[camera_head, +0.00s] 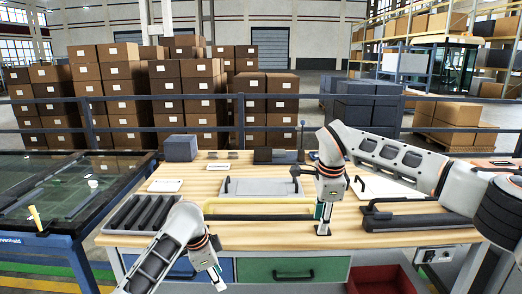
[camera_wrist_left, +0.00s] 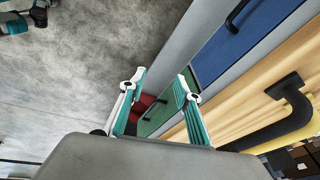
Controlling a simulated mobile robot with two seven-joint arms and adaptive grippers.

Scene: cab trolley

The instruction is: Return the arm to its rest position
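My left gripper (camera_head: 217,278) hangs low at the front edge of the wooden workbench (camera_head: 250,233), over the blue drawer side. In the left wrist view its two teal-and-white fingers (camera_wrist_left: 160,78) stand apart with nothing between them. Floor, drawer fronts and the bench edge show beyond them. My right arm (camera_head: 400,158) reaches in from the right across the bench. My right gripper (camera_head: 323,224) points down, with its tips at or just above the bench top near the right end of a yellow bar (camera_head: 255,217). Its finger opening is too small to tell.
A blue-framed table (camera_head: 50,245) stands left; railings and stacked boxes are behind.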

